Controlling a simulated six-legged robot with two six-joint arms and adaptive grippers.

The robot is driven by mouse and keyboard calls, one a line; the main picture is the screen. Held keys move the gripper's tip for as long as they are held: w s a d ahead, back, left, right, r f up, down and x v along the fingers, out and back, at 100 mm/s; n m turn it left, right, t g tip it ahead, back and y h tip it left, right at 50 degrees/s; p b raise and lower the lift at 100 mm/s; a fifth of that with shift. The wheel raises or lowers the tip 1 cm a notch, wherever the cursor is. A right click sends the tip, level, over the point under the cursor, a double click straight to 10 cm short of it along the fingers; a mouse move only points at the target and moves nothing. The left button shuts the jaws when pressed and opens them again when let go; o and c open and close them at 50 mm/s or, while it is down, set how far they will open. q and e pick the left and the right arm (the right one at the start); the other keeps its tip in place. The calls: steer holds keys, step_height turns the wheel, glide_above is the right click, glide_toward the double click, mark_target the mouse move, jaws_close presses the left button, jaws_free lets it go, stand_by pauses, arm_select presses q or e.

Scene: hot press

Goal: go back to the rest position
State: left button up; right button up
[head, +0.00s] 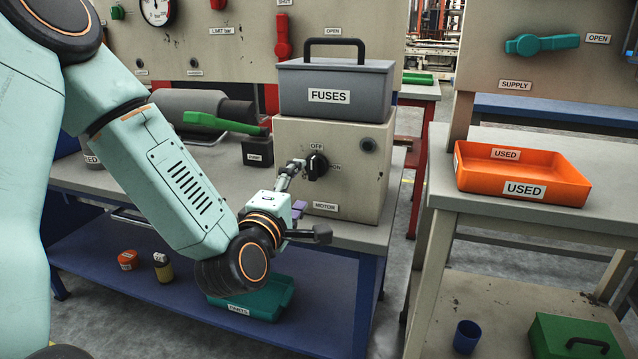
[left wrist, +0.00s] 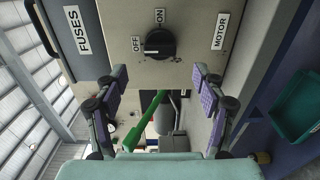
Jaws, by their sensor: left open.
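My left gripper (head: 308,200) is open and empty in front of the beige motor box (head: 352,205). Its two fingers with purple pads also show in the left wrist view (left wrist: 161,82), spread apart. The black rotary knob (head: 316,165) on the box lies beyond the fingertips. It also shows in the left wrist view (left wrist: 160,44), between the fingers' directions, and they appear apart from it. A pale mark on the knob seems to face the OFF label. My right gripper is not in view.
A grey FUSES case (head: 335,90) stands on the motor box. A green-handled lever (head: 222,123) is left of the box, on the workbench. An orange USED tray (head: 523,178) sits on the right table. A teal PARTS bin (head: 255,300) is on the lower shelf. A floor gap separates the tables.

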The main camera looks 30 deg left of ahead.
arm_select(q)
steer(key=s+d+f+m+g+h+p, duration=0.2)
steer(key=s+d+f+m+g, duration=0.25)
steer(key=f+m, duration=0.35)
steer(key=s+d+f+m+g+h+p, duration=0.15)
steer(key=s+d+f+m+g, duration=0.35)
steer(key=f, duration=0.5)
steer(key=s+d+f+m+g+p, duration=0.1)
steer(key=s+f+m+g+p, duration=0.1)
steer(key=s, duration=1)
steer(key=s+d+f+m+g+p, duration=0.1)
steer(key=s+f+m+g+p, duration=0.2)
steer(key=s+f+m+g, duration=0.2)
steer(key=s+f+g, duration=0.1)
steer(key=s+f, duration=0.2)
steer(key=s, duration=0.3)
steer(key=shift+s, duration=0.35)
steer(key=shift+h, duration=0.25)
steer(key=shift+c, duration=0.2)
